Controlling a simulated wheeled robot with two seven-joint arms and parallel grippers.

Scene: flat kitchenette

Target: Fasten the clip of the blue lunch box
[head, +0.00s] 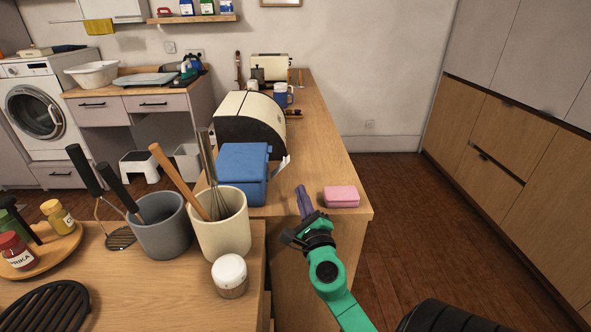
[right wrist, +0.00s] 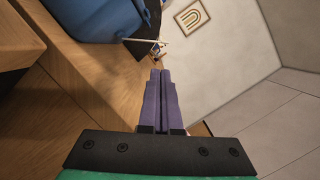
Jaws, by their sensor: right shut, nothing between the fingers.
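The blue lunch box (head: 242,167) stands on the wooden counter, left of my right gripper, with its lid down. A pale clip (head: 282,166) sticks out at an angle from its right side, away from the wall of the box. In the right wrist view, part of the blue box (right wrist: 100,18) shows at the top left, with the thin pale clip (right wrist: 143,40) ahead of the fingertips. My right gripper (head: 301,190) has its purple fingers together and empty. It is just in front of and right of the clip, apart from it. My left gripper is out of view.
A pink box (head: 341,196) lies on the counter right of my right gripper. A cream utensil pot (head: 222,226) and a grey pot (head: 160,228) stand in front of the lunch box to the left. A cream bread bin (head: 250,118) is behind it.

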